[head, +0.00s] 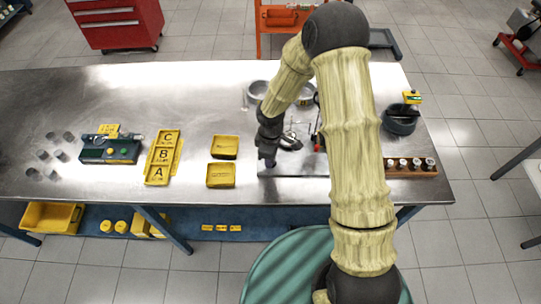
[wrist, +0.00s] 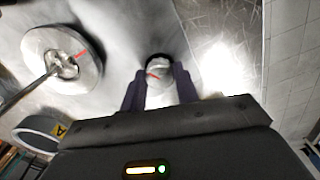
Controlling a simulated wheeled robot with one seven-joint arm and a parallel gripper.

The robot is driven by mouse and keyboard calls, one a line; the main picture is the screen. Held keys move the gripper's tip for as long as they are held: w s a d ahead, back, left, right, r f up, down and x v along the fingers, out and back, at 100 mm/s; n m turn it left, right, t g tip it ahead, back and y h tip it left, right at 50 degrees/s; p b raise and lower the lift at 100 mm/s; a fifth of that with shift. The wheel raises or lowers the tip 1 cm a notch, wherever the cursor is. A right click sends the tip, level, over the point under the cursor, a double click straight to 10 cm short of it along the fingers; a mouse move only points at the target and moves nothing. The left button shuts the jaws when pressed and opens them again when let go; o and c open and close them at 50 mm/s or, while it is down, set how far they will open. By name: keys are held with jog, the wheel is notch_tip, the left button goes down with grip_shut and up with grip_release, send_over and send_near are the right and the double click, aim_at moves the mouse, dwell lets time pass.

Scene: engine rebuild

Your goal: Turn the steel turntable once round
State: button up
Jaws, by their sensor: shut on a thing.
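The steel turntable (wrist: 92,78) is a round disc in the upper left of the wrist view, with a red mark and a metal rod across its middle. In the head view it is partly hidden behind my arm (head: 289,141). A small round steel knob (wrist: 159,66) with a red mark and a dark rim stands to the right of the disc in the wrist view. My gripper (wrist: 160,80) has its two dark fingers on either side of this knob and is shut on it. In the head view my gripper (head: 268,160) is low over the bench, left of the forearm.
The steel bench (head: 120,85) holds yellow trays (head: 221,175), an A-B-C rack (head: 162,158) and a small console (head: 108,149) to the left. A dark bowl (head: 400,124) and a wooden block with several pegs (head: 411,173) stand at the right.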

jog(key=shift+w+a+r, duration=0.1)
jog(key=shift+w, duration=0.05)
jog(key=o, duration=1)
jog(key=shift+c, duration=0.2)
notch_tip(320, 180, up, 17)
jog(key=b, duration=0.1)
jog(key=shift+r, duration=0.15)
jog(key=s+d+r+m+t, duration=0.1)
jog(key=s+d+m+t, duration=0.1)
jog(key=s+d+m, duration=1.1)
jog(key=shift+d+m+t, duration=0.3)
jog(key=shift+d+m, duration=0.1)
jog(key=shift+m, duration=0.5)
